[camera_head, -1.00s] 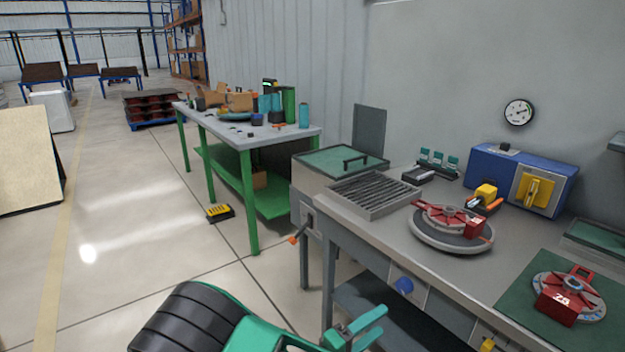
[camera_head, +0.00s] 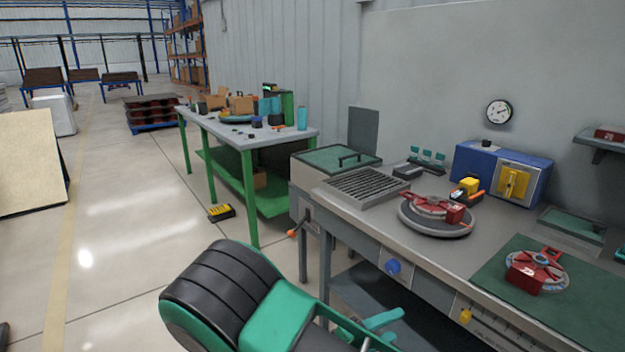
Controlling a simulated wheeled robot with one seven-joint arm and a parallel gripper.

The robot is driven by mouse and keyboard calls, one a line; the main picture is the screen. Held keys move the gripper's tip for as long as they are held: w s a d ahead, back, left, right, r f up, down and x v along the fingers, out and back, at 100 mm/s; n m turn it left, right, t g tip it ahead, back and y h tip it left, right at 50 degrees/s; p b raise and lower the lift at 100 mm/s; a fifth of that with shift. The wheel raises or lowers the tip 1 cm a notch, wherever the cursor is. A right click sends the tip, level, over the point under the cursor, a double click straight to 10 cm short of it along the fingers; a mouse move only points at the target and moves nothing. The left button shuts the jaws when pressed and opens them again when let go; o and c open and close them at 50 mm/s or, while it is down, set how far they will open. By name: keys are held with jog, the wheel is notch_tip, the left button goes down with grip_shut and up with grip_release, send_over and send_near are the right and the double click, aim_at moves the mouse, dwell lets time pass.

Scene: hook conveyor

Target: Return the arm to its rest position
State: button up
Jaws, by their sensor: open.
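My gripper (camera_head: 385,330) shows at the bottom of the head view, with green fingers spread apart and nothing between them. It is low, in front of the grey workbench and below the level of its top. My black and green arm is folded to the left of it. On the workbench (camera_head: 345,212), a red fixture (camera_head: 437,207) sits on a round grey turntable (camera_head: 432,226). A second red fixture (camera_head: 535,270) lies on a green mat (camera_head: 500,272) at the right.
A blue box with a yellow switch (camera_head: 475,163) stands at the back of the workbench. A slatted grey tray (camera_head: 358,187) is at its left end. A green-legged table (camera_head: 245,141) stands farther back. A yellow-and-black item (camera_head: 221,212) lies on the floor.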

jog(key=s+d+r+m+g+y, duration=0.3)
jog(key=s+d+r+m+g, duration=0.15)
jog(key=d, duration=0.45)
jog(key=s+d+r+m+g+y, duration=0.3)
jog(key=d+g, duration=0.3)
jog(key=d, duration=0.3)
jog(key=s+d+r+m+t+y, duration=0.1)
jog(key=s+r+y, duration=0.3)
jog(key=s, duration=0.4)
jog(key=s+d+r+m+t+y, duration=0.1)
jog(key=s+d+r+m+y, duration=0.2)
jog(key=s+r+y, duration=0.2)
jog(key=s+r, duration=0.2)
jog(key=s, duration=0.2)
jog(key=shift+d+t, duration=0.2)
jog(key=shift+t, duration=0.15)
jog(key=shift+w+f, duration=0.3)
jog(key=shift+w, duration=0.3)
